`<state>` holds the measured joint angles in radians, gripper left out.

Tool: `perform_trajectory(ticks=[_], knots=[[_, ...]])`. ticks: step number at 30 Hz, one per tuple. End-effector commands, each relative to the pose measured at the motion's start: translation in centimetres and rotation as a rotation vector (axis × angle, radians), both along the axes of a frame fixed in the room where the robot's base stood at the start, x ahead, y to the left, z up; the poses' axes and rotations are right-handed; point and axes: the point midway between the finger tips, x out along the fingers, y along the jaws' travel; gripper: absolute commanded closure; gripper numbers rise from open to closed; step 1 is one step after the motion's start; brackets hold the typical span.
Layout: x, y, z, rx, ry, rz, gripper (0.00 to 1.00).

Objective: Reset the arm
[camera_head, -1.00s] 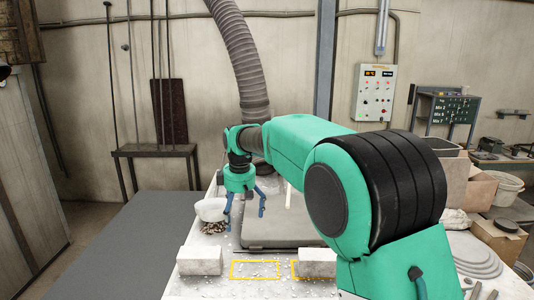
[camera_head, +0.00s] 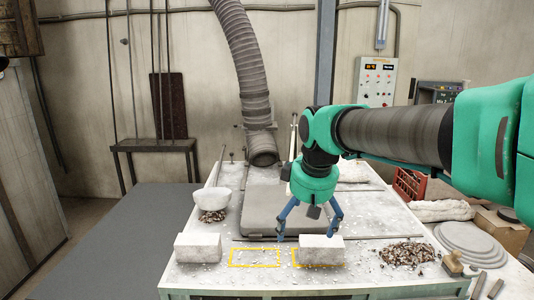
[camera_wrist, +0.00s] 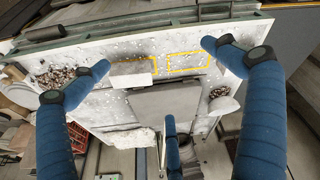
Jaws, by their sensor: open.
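My gripper (camera_head: 307,230) is open and empty, its blue fingers spread and pointing down above the table, near the right white block (camera_head: 321,250). In the wrist view its fingers (camera_wrist: 156,57) are spread wide with nothing between them, and that block (camera_wrist: 131,80) shows near the left fingertip. I cannot tell from the head view how high the fingers are above the block. My arm reaches in from the right. A pale bowl (camera_head: 214,204) is at the left of the table above a small heap of stones (camera_head: 212,216). No ladle can be made out clearly.
A grey slab (camera_head: 268,222) lies mid-table under a hanging hose (camera_head: 243,70). Another white block (camera_head: 198,247) stands front left, with yellow outlines (camera_head: 255,264) beside it. A stone heap (camera_head: 407,254) and stacked discs (camera_head: 470,244) are at the right. A red crate (camera_head: 410,184) stands behind.

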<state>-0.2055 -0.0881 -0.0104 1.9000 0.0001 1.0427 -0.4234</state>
Motion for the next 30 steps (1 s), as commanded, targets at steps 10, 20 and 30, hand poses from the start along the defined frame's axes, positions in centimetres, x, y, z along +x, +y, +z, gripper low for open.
perform_trajectory(ticks=[10, 20, 30], knots=[[-8.4, -4.8, -2.5, 0.049, -0.052, -0.178, 0.0], [-16.1, -8.3, -6.4, 0.099, -0.099, -0.342, 0.0], [-23.5, -10.8, -11.9, 0.151, -0.149, -0.506, 0.0]])
